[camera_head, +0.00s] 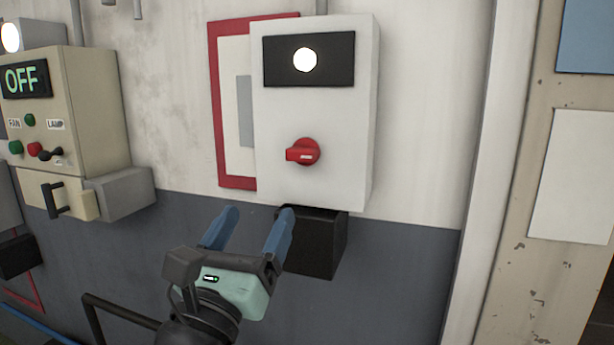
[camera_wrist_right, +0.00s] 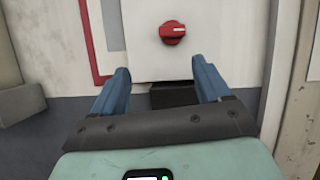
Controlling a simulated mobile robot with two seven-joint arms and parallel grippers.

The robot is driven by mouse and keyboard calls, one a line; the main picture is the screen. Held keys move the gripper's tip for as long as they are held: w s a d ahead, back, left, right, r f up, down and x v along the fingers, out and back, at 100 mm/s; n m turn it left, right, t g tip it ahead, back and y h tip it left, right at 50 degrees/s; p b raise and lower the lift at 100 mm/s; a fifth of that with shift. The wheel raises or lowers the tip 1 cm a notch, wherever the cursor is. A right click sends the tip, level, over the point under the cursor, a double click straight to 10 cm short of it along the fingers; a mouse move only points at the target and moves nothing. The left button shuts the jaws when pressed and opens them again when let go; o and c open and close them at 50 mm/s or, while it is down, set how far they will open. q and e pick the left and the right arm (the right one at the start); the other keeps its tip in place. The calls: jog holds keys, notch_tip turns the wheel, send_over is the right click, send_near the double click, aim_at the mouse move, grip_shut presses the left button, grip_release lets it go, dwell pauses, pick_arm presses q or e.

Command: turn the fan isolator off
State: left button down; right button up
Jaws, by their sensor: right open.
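The isolator is a white wall box (camera_head: 330,120) with a red rotary knob (camera_head: 303,151) on its front. The knob's grip lies roughly level, with a pale mark at its right part. A round white light (camera_head: 306,60) glows in a black panel at the top of the box. In the right wrist view the knob (camera_wrist_right: 173,32) is above and between the fingers. My right gripper (camera_head: 256,222) is open and empty, below and left of the knob, apart from it. It also shows in the wrist view (camera_wrist_right: 160,82). My left gripper is not in view.
A beige control panel (camera_head: 88,110) at left has an "OFF" display (camera_head: 25,79), buttons marked FAN and LAMP, and a small black lever. A black box (camera_head: 318,245) sits under the isolator, close to my right gripper. A beige door or post edge (camera_head: 520,200) stands at right.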

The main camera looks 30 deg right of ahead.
aim_at(299, 158)
jog(key=shift+m+g+h, duration=0.3)
jog(key=shift+m+g, duration=0.3)
jog(key=shift+m, duration=0.2)
jog(key=p+x, duration=0.1)
jog(key=x, duration=0.3)
jog(key=s+p+x, duration=0.1)
jog(key=p+x, duration=0.1)
jog(key=x, duration=0.3)
jog(key=r+p+x, duration=0.1)
jog(key=x, duration=0.3)
jog(key=shift+s+d+r+p, duration=0.1)
jog(key=shift+d+r+p, duration=0.05)
jog(key=shift+d+p, duration=0.3)
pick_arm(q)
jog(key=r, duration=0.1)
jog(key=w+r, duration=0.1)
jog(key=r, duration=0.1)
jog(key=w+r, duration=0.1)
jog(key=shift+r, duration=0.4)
pick_arm(e)
jog(key=c, duration=1.1)
jog(key=shift+o, duration=0.3)
